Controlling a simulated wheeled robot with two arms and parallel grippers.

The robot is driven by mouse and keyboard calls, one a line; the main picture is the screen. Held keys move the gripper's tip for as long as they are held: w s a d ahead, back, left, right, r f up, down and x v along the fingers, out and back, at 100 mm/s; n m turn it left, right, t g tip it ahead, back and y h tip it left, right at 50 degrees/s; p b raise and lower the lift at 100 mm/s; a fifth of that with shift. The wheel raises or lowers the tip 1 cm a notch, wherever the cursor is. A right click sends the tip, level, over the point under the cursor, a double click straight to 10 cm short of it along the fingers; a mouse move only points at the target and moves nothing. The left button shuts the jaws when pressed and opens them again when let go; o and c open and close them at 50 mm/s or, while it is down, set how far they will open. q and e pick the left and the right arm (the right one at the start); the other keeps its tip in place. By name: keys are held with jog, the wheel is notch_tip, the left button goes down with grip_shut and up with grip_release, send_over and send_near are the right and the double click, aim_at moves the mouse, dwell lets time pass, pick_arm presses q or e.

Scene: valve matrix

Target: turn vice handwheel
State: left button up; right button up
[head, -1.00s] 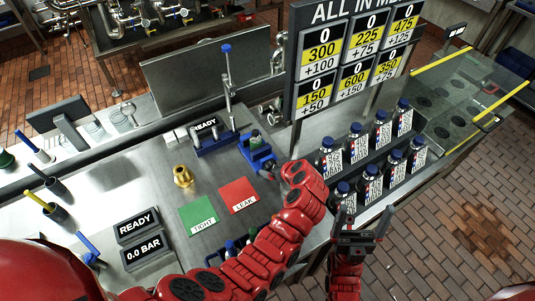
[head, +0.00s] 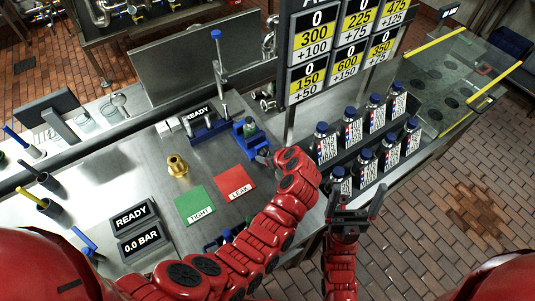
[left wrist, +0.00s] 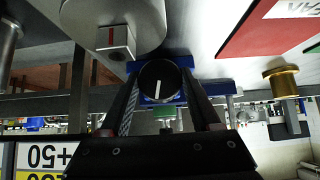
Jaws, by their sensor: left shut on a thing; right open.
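The blue vice (head: 245,130) stands on the steel bench, with a small greenish part in its jaws. In the left wrist view the vice (left wrist: 205,87) shows behind its round black handwheel (left wrist: 160,82), which has a white line pointing roughly down in the picture. My left gripper (head: 266,158) is at the vice's near side, shut on the handwheel, with one finger on each side of it in the left wrist view (left wrist: 162,105). In the head view the hand mostly hides the handwheel. My right gripper (head: 358,204) is open and empty in front of the bottle rack.
A brass fitting (head: 178,166), a green TIGHT mat (head: 195,205) and a red LEAK mat (head: 235,182) lie left of my left arm. A blue-topped stand (head: 221,75) rises behind the vice. Several bottles (head: 349,131) stand at the right, below the score board (head: 345,45).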

pick_arm(q)
jog(key=y+b, duration=0.1)
jog(key=b, duration=0.3)
jog(key=m+g+y+b, duration=0.1)
jog(key=b, duration=0.3)
jog(key=shift+w+d+f+m, duration=0.15)
jog(key=shift+d+f+m, duration=0.05)
jog(key=shift+f+m, duration=0.1)
jog(key=shift+r+g+y, duration=0.25)
jog(key=shift+g+y, duration=0.15)
jog(key=shift+y, duration=0.1)
jog(key=shift+r, duration=0.1)
jog(key=o, duration=1.4)
